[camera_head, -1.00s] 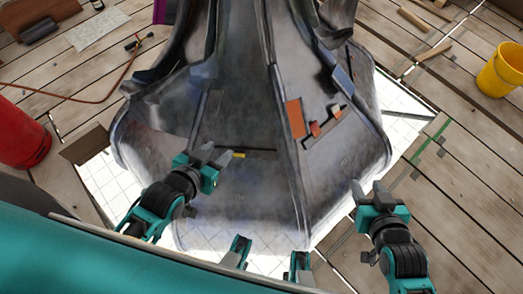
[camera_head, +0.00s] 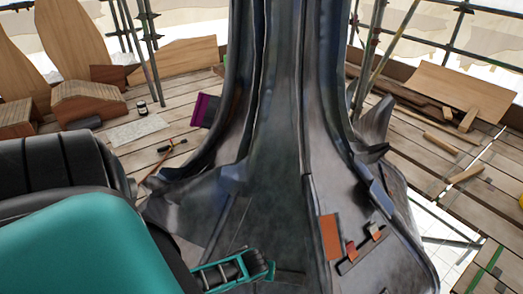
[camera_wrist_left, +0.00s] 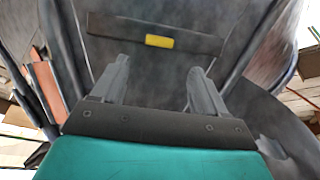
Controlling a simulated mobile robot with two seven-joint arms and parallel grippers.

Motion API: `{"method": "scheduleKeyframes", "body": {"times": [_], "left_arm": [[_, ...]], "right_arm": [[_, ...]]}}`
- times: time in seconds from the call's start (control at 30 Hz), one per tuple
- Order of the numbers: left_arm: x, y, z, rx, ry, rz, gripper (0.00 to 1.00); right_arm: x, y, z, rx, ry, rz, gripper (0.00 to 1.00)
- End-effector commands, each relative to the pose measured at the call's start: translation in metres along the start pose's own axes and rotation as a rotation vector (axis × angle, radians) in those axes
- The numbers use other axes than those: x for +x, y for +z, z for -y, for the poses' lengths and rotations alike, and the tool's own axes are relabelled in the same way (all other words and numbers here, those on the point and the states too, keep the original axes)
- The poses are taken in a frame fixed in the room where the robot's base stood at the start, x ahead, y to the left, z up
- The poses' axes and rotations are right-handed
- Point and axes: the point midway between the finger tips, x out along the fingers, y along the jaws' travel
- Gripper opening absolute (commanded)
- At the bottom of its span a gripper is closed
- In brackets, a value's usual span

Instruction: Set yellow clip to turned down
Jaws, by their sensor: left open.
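The yellow clip (camera_wrist_left: 160,41) is a small bright block on a dark strip (camera_wrist_left: 110,27) fixed to the grey metal spire, seen in the left wrist view. My left gripper (camera_wrist_left: 160,65) is open and empty, its two fingers spread below the strip with the clip lined up between and beyond their tips. I see no contact with the clip. In the head view, part of the dark strip (camera_head: 290,277) shows beside a teal part of my left arm, but the clip is not visible. My right gripper is in neither current view.
In the head view, an orange panel (camera_head: 331,237) and a dark bracket with small red and brown blocks (camera_head: 352,250) sit on the spire's right face. Planks (camera_head: 440,145), boards and scaffold poles (camera_head: 150,50) surround the spire. White gaps show at the deck's edge.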

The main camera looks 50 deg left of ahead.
Motion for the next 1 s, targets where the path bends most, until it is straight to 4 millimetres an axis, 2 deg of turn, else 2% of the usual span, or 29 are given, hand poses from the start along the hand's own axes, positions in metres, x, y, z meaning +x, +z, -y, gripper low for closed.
{"method": "scheduleKeyframes", "body": {"times": [0.33, 0.5, 0.7, 1.0], "left_arm": [[0.074, 0.002, -0.001, 0.003, 0.001, -0.002, 0.73], [0.101, 0.001, -0.001, 0.002, 0.003, -0.002, 0.73], [0.117, 0.000, -0.001, 0.003, 0.003, -0.002, 0.73], [0.119, 0.000, -0.001, 0.003, 0.004, -0.001, 0.73]], "right_arm": [[0.025, 0.040, -0.002, -0.001, -0.001, 0.008, 0.43], [0.032, 0.048, 0.001, 0.005, -0.010, 0.018, 0.43], [0.034, 0.042, 0.008, 0.019, -0.021, 0.003, 0.43], [0.034, 0.041, 0.010, 0.020, -0.027, 0.008, 0.43]]}}
